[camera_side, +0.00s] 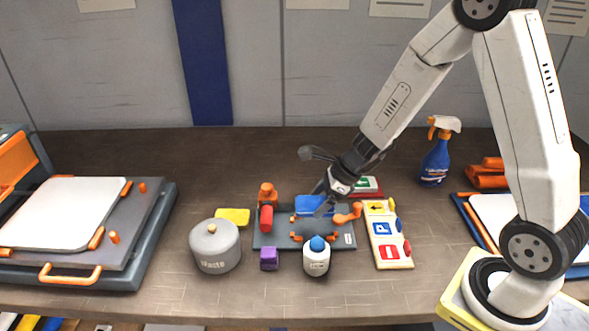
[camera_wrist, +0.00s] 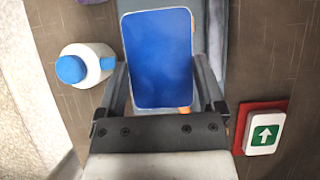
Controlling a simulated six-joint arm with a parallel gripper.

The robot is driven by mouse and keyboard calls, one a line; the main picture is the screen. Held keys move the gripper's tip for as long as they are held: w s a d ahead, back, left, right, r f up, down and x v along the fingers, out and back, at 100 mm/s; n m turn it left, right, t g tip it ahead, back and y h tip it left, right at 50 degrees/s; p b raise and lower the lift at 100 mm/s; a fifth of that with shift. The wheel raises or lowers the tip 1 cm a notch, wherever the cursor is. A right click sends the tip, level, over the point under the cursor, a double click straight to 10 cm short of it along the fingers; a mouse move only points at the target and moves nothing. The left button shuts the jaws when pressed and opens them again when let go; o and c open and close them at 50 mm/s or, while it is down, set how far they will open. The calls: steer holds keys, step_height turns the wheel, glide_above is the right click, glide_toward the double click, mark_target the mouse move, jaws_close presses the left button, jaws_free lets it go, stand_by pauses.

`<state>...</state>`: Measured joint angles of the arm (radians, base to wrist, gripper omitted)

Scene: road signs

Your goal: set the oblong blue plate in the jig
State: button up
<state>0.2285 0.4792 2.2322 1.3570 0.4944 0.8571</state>
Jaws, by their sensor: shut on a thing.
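The oblong blue plate (camera_wrist: 158,58) is held between the two fingers of my gripper (camera_wrist: 162,92) in the wrist view. The plate also shows in the side view (camera_side: 309,204), above the grey jig (camera_side: 272,240). My gripper (camera_side: 322,192) is shut on the plate over the back middle of the jig. The jig has an orange clamp with a red handle (camera_side: 266,218) on its left and an orange clamp (camera_side: 347,215) on its right. In the wrist view the plate hides much of the jig. I cannot tell whether the plate touches the jig.
A white bottle with a blue cap (camera_side: 316,258) and a purple block (camera_side: 269,259) stand at the jig's front. A grey waste pot (camera_side: 215,246) and yellow block (camera_side: 232,215) are left. A sign rack (camera_side: 380,228) and a green arrow sign (camera_wrist: 264,134) on red are right.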

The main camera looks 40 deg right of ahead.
mark_target(310, 229)
steer(key=shift+f, duration=2.6)
steer(key=shift+f, duration=0.75)
stand_by(1.6)
steer(key=o, duration=1)
steer(key=shift+c, duration=0.2)
steer(key=shift+r, duration=0.15)
steer(key=shift+r, duration=3.35)
